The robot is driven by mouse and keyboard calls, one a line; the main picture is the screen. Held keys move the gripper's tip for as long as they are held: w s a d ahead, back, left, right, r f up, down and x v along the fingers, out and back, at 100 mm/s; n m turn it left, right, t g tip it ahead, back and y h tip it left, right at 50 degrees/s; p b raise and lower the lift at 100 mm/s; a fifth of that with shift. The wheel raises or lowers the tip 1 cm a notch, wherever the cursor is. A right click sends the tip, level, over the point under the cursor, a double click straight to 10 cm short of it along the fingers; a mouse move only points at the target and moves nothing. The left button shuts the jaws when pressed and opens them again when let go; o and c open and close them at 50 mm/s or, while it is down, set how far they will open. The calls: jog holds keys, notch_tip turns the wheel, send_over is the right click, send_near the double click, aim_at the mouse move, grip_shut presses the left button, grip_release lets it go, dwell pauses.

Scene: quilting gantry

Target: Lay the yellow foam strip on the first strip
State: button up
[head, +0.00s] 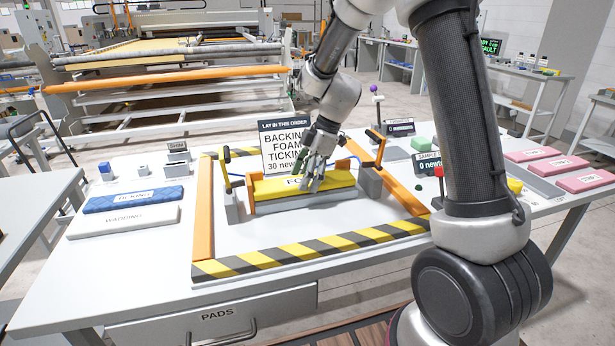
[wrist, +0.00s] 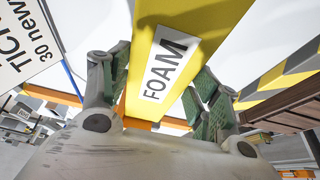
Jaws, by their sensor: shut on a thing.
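The yellow foam strip (head: 335,181), labelled FOAM, is inside the striped frame on the table. My gripper (head: 314,178) comes down from above and is shut across the strip's middle. In the wrist view the green-padded fingers (wrist: 165,95) stand on either side of the yellow strip (wrist: 195,25).
A LAY IN THIS ORDER sign (head: 284,145) stands behind the foam. A blue ticking strip (head: 133,199) and a white wadding strip (head: 125,222) lie at left. Pink blocks (head: 560,167) lie at right. The frame's front floor is clear.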

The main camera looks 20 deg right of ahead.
jog(key=o, duration=0.8)
jog(key=shift+a, duration=0.1)
